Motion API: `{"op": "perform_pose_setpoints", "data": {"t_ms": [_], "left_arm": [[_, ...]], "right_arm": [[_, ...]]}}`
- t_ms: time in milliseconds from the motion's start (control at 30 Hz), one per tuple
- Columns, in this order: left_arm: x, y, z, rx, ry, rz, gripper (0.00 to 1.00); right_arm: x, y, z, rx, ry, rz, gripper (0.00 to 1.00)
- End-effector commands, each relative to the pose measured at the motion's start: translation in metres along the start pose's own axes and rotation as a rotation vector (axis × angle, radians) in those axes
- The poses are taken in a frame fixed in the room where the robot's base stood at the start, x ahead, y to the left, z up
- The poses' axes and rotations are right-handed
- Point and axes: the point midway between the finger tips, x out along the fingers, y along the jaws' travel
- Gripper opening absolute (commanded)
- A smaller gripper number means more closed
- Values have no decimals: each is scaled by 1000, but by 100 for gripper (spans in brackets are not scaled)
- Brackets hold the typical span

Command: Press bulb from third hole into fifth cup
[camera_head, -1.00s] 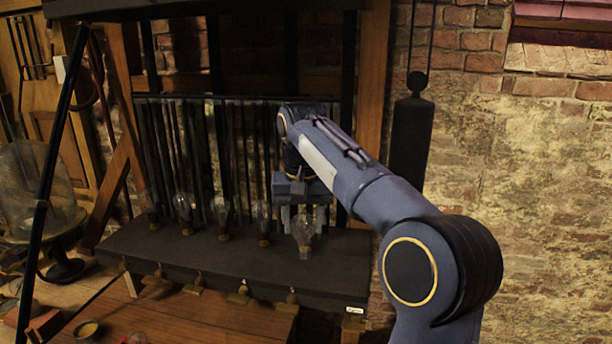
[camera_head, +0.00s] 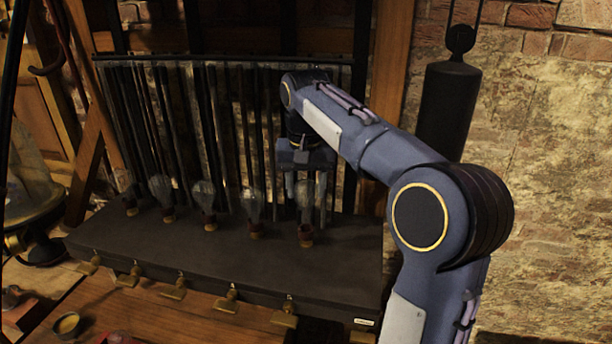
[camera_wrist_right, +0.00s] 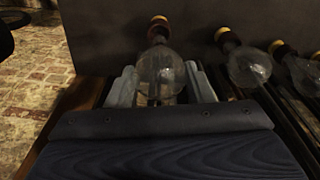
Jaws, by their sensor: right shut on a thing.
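Several clear glass bulbs stand in a row of small dark red cups on a black shelf (camera_head: 222,262). The bulb at the right end (camera_head: 309,203) is between the fingers of my right gripper (camera_head: 306,193), which is shut on its glass. It is upright, base down, at the rightmost cup (camera_head: 306,236); I cannot tell how deep it sits. In the right wrist view the fingers (camera_wrist_right: 161,86) flank the same bulb (camera_wrist_right: 160,73), its base pointing toward the dark shelf. Numbered holes cannot be made out. My left gripper is not in view.
The neighbouring bulb (camera_head: 252,203) stands just left of my gripper. Dark upright rods (camera_head: 228,130) rise behind the row. A black cylindrical weight (camera_head: 448,108) hangs to the right. Brass fittings (camera_head: 227,300) line the shelf's front, and a wooden table (camera_head: 190,325) lies below.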

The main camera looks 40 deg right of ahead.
Motion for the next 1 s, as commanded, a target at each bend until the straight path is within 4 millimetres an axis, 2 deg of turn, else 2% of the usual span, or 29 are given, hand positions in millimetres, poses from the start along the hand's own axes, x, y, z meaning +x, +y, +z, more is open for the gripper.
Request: {"op": "perform_pose_setpoints", "data": {"t_ms": [233,1000], "left_arm": [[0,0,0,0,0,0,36],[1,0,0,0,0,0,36]], "right_arm": [[10,0,2,1,0,0,20],[12,0,3,1,0,0,20]]}}
